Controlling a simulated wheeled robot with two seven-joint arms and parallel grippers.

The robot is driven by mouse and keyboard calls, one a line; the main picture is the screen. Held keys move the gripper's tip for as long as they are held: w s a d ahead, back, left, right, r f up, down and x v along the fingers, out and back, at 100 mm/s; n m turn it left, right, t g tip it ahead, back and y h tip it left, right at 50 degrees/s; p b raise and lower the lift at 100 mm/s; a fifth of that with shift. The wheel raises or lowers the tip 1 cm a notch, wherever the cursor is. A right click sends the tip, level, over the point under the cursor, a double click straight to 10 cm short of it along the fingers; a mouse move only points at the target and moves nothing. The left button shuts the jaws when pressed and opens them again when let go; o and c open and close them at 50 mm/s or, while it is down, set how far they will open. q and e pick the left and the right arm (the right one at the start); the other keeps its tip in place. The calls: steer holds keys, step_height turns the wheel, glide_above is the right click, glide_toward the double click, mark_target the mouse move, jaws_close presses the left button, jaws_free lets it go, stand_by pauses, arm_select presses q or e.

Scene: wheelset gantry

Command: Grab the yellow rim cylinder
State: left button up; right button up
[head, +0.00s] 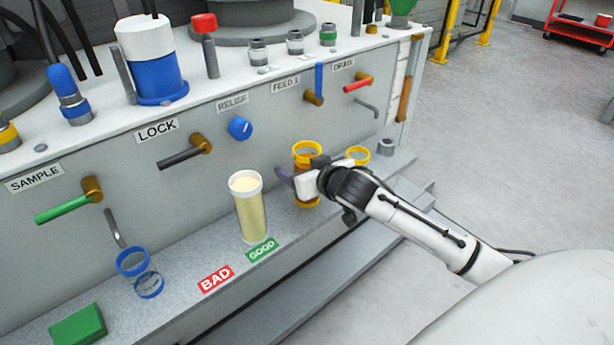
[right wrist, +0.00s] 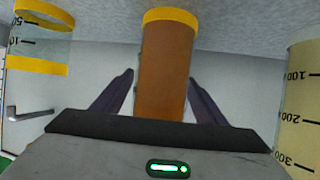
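A yellow-rimmed cylinder with amber-brown contents (head: 307,158) stands on the grey ledge in the head view. My right gripper (head: 306,183) is at its side, partly hiding it. In the right wrist view this cylinder (right wrist: 166,75) lies between the two fingers of the right gripper (right wrist: 161,76). The fingers are spread to either side, and no firm grip shows. A second yellow-rimmed cylinder, clear and empty-looking (head: 357,155), stands to the right in the head view and shows at the left in the wrist view (right wrist: 40,66). My left gripper is not in view.
A white-rimmed cylinder with cream contents (head: 250,208) stands left of the gripper, behind a green GOOD label (head: 261,250) and a red BAD label (head: 215,279). A clear blue-rimmed cylinder (head: 149,286) and a green block (head: 78,325) are farther left. The panel's valve handles project above the ledge.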

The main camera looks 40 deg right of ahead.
steer(key=c, duration=1.1)
steer(key=shift+r, duration=0.1)
steer(key=shift+c, duration=0.4)
